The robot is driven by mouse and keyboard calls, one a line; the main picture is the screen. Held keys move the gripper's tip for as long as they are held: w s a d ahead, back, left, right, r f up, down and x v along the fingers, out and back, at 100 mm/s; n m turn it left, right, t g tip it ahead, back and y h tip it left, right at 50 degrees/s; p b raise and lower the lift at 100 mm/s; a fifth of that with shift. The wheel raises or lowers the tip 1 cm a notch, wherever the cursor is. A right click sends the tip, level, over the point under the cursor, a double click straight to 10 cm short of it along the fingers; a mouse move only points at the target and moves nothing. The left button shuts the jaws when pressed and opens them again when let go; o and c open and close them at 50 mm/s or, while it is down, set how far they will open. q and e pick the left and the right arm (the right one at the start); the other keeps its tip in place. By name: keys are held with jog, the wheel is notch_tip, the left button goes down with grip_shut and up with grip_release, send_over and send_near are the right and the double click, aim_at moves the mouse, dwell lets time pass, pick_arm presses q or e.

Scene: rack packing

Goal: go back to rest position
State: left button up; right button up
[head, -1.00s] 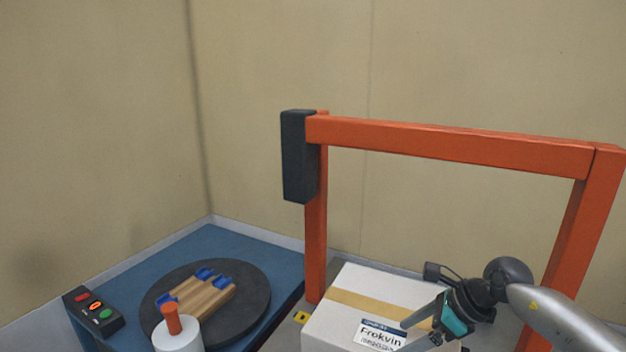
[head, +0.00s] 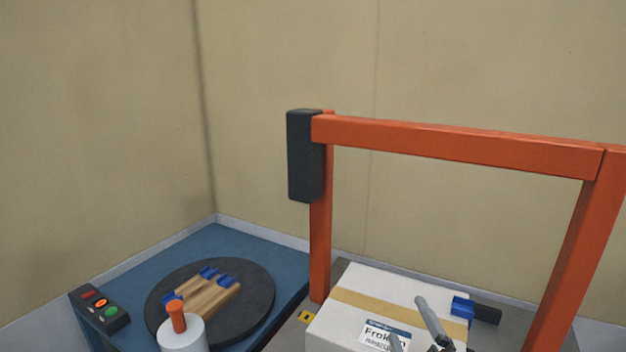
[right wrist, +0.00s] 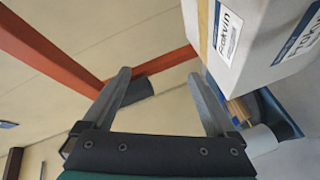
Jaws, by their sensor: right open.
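My right gripper (head: 412,325) is at the bottom of the head view, in front of the white box. Its two grey fingers are spread apart. In the right wrist view the fingers of the right gripper (right wrist: 165,90) are wide open with nothing between them. The white box (head: 350,316) has a tan tape strip and a label, and stands under the orange frame; it also shows in the right wrist view (right wrist: 262,30), beyond the right finger. My left gripper does not show in either view.
The orange frame (head: 450,140) arches over the box. A blue and black block (head: 475,310) is by the box's right end. At left, a dark turntable (head: 258,300) holds wooden pieces with blue ends, near an orange-topped white cylinder (head: 182,335) and a button box (head: 102,305).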

jog(key=s+f+m+g, duration=0.55)
jog(key=s+f, duration=0.25)
jog(key=s, duration=0.4)
jog(key=s+f+m+g, duration=0.5)
jog(key=s+f+g, duration=0.2)
jog(key=s, duration=0.5)
jog(key=s+f+g, duration=0.2)
jog(key=s+f, duration=0.1)
jog(key=f, duration=2)
jog(key=s+d+f, duration=0.3)
jog(key=s+f, duration=1)
jog(key=s, duration=0.1)
jog(key=shift+s+d+g, duration=0.15)
jog(key=shift+s+g, duration=0.15)
jog(key=shift+g, duration=0.15)
